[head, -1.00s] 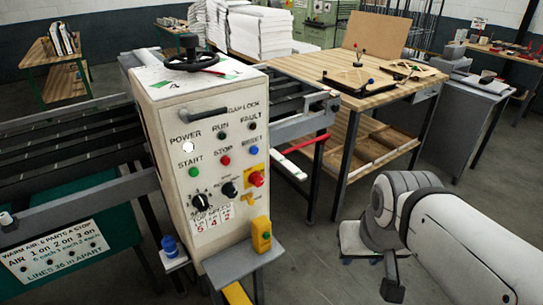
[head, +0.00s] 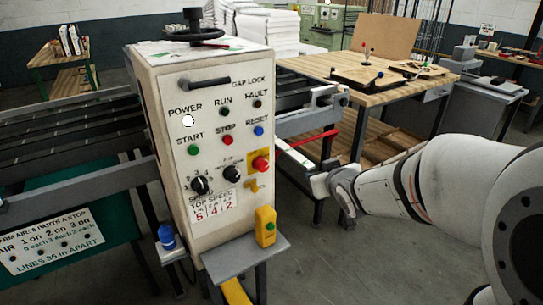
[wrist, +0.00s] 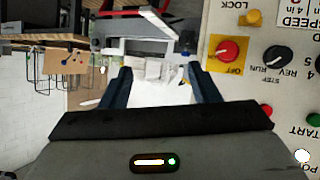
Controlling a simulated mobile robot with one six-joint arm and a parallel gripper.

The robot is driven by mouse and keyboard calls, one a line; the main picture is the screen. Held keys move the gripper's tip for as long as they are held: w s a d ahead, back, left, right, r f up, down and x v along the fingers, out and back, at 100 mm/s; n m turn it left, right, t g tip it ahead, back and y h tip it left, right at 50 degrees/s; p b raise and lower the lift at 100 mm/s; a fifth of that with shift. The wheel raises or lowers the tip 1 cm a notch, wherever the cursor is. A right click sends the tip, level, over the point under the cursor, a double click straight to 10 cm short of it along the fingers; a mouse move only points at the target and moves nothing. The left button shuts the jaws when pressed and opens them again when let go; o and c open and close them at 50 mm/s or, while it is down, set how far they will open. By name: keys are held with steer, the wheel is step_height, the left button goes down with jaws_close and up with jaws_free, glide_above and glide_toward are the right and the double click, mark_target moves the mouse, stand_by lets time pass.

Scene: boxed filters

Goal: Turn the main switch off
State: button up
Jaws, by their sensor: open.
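The main switch (head: 260,163) appears to be the red knob on a yellow plate at the right edge of the white control panel (head: 217,215). In the wrist view the red knob (wrist: 228,50) sits on its yellow plate, with the word OFF beside it. My gripper (wrist: 162,82) shows two dark blue fingers spread apart with nothing between them. The knob lies just right of the right finger in that picture, and I see no contact. In the head view my arm reaches in from the right, its end a little right of the panel.
The white power lamp (head: 188,121) is lit. Black dials (head: 231,173) and coloured buttons (head: 228,140) sit close to the switch. A wooden table (head: 385,85) stands behind. Open floor lies at front right.

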steer(key=w+a+f+n+t+y+b, duration=0.1)
steer(key=w+a+f+n+y+b, duration=0.15)
steer(key=w+a+f+y, duration=0.2)
steer(key=n+y+b, duration=0.3)
steer(key=y, duration=0.1)
glide_toward(264, 168)
steer(key=x, duration=0.2)
steer(key=shift+m+t, duration=0.25)
steer(key=shift+t, duration=0.05)
steer(key=p+x, duration=0.1)
steer(key=x, duration=0.6)
steer(key=shift+w+f, duration=0.15)
steer(key=c, duration=1)
